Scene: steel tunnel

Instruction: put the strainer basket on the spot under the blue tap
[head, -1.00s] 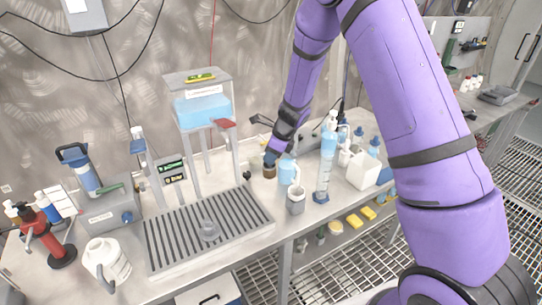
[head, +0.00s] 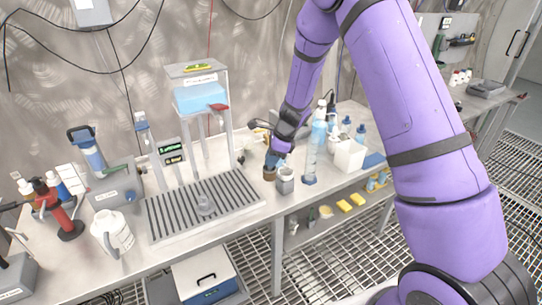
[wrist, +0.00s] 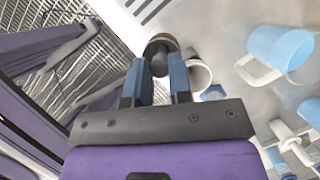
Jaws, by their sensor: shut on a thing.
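My gripper (head: 272,162) is at the right of the slatted tray, shut on a small round brown-rimmed piece with a dark knob, which I take as the strainer basket (head: 269,174). In the wrist view the basket (wrist: 162,41) is between the blue fingertips (wrist: 159,66), and its underside is hidden. I cannot tell whether it touches the bench. A tank (head: 203,98) of blue liquid stands on legs over the slatted tray (head: 170,218), with a red lever (head: 218,107). I cannot make out a blue tap or a marked spot.
A grey mug (head: 286,181) is close beside the basket on its right. Behind the mug are a tall cylinder (head: 312,155) and a white box (head: 349,156). A white jug (head: 112,233) stands left of the tray.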

